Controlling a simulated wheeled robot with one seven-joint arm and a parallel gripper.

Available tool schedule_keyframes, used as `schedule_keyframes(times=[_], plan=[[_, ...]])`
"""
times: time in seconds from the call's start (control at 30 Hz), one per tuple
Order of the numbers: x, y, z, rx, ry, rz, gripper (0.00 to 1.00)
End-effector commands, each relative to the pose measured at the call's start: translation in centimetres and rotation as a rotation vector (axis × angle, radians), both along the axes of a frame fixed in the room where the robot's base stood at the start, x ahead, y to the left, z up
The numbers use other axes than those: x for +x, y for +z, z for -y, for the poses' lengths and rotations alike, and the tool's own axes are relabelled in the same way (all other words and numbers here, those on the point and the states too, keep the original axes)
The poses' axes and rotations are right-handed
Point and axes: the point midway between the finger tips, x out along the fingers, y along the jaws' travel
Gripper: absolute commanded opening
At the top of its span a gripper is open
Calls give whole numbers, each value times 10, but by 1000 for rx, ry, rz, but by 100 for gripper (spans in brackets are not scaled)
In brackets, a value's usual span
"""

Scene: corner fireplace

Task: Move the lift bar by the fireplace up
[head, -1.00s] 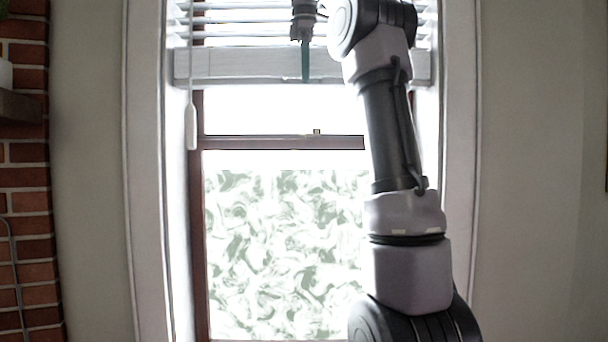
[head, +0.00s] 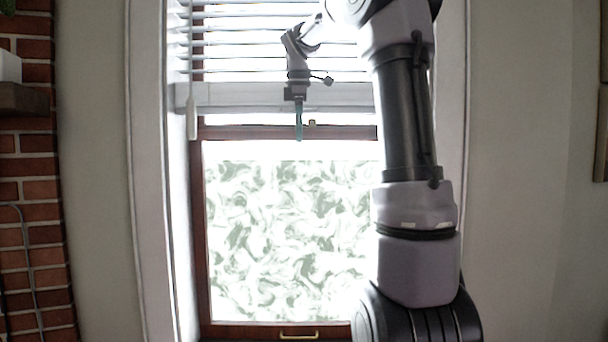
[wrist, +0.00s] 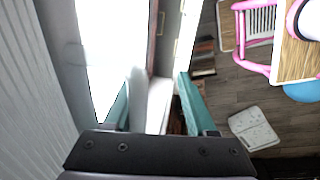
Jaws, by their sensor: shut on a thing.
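The lift bar (head: 235,97) is the pale bottom rail of the white slatted blind. It hangs level across the upper window, just above the brown sash rail. My gripper (head: 299,136) points down in front of it, with its teal fingers reaching below its lower edge. In the wrist view my gripper (wrist: 157,104) has its two teal fingers on either side of a pale piece, and is shut on the lift bar. The exact contact is hard to make out in the glare.
The brown window frame (head: 290,131) has a small catch near my fingertips and a brass handle (head: 298,335) low down. A wand (head: 192,118) hangs at the left. The brick fireplace (head: 30,190) is at far left. In the wrist view, pink furniture (wrist: 250,50) stands on the floor.

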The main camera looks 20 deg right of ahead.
Motion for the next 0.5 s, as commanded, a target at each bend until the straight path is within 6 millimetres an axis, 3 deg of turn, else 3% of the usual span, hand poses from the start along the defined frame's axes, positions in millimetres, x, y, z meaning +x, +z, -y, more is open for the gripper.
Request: schedule_keyframes(times=[0.2,0.5], plan=[[5,-46,0,2,0,-7,45],[5,-98,0,1,0,-6,45]])
